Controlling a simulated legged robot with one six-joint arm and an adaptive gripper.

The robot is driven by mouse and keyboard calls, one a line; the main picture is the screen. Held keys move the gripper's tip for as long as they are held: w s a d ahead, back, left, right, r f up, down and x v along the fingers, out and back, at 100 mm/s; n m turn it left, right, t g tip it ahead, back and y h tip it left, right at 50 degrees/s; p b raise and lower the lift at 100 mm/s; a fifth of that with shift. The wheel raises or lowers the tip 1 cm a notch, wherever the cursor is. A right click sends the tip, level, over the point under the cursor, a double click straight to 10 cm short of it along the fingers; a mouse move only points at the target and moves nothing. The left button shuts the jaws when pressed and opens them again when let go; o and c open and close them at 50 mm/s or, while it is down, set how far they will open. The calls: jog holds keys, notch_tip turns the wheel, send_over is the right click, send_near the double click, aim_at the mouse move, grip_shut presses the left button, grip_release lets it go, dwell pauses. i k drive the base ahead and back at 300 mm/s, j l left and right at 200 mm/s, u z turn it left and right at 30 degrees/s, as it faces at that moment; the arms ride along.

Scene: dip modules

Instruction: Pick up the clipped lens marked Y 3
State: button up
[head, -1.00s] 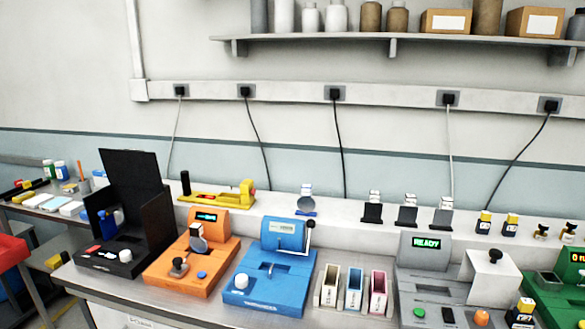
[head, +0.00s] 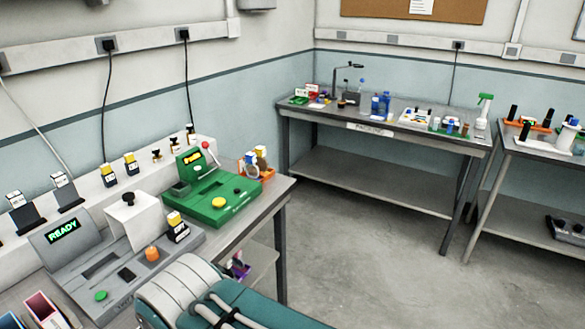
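No marking Y 3 can be read in the head view. An orange holder (head: 266,175) stands at the right end of the near bench. In it are small round-looking pieces with pale and yellow tops, including one tan piece (head: 262,158); they may be clipped lenses, but they are too small to tell. My gripper is not in view. A teal and white part that seems to be my own body fills the bottom middle.
The near bench (head: 246,230) carries a grey machine (head: 58,236) reading READY and a green machine (head: 216,201). Yellow-and-black pieces stand on the ledge behind. Open floor (head: 375,255) lies to the right. A back table (head: 375,120) and a right table (head: 545,150) hold small items.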

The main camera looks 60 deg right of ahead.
aim_at(251, 171)
jog(key=z, duration=1.45)
jog(key=i+l+u, duration=0.15)
jog(key=i+l, duration=0.15)
jog(key=i+l+u, duration=0.2)
jog(key=i+l, duration=0.15)
jog(key=i+l+u, duration=0.15)
jog(key=i+l, duration=0.2)
jog(key=i+l+u, duration=0.2)
jog(key=l, duration=0.25)
jog(key=i+l+u, duration=0.15)
jog(key=i+l, duration=0.2)
jog(key=i+l+u, duration=0.15)
jog(key=l, duration=0.45)
jog(key=i, duration=0.1)
